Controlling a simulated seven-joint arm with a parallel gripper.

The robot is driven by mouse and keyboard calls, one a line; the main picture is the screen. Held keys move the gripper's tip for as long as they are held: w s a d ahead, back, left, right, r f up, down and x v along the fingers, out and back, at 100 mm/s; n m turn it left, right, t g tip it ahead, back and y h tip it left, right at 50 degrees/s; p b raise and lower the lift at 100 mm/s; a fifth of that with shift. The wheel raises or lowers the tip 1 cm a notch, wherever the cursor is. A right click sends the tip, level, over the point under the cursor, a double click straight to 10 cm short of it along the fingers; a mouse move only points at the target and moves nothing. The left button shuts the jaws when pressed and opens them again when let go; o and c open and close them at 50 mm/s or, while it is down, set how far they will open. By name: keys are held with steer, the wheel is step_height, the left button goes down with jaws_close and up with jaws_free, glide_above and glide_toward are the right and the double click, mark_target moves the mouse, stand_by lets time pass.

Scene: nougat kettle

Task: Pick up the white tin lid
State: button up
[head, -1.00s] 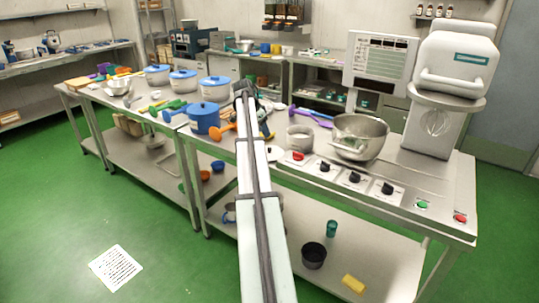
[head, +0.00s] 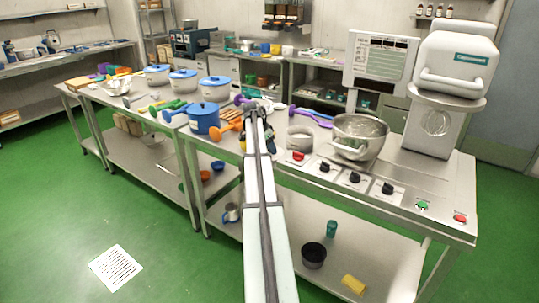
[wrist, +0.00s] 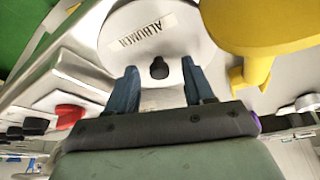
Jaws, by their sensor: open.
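The white tin lid (wrist: 190,22) is a round white disc with an "ALBUMEN" label and a small black knob, seen upside down in the wrist view. My gripper (wrist: 159,67) is open, its two dark blue fingers on either side of the black knob in the picture. I cannot tell whether the fingers touch the lid. In the head view the lid is hidden behind my arm.
A yellow object (wrist: 262,28) is close beside the lid in the wrist view. The red switch (head: 298,157), a steel ring-shaped tin (head: 299,139) and a mixing bowl (head: 360,137) are to the right. A blue pot (head: 204,119) stands to the left.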

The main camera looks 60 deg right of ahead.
steer(key=shift+c, duration=0.2)
jaws_close()
steer(key=shift+r, duration=0.1)
step_height(320, 180, up, 9)
steer(key=s+d+r, duration=0.3)
steer(key=s+d, duration=0.1)
steer(key=d, duration=0.2)
steer(key=s+d+r, duration=0.3)
steer(key=s+d, duration=0.1)
steer(key=d, duration=0.3)
steer(key=shift+r, duration=0.2)
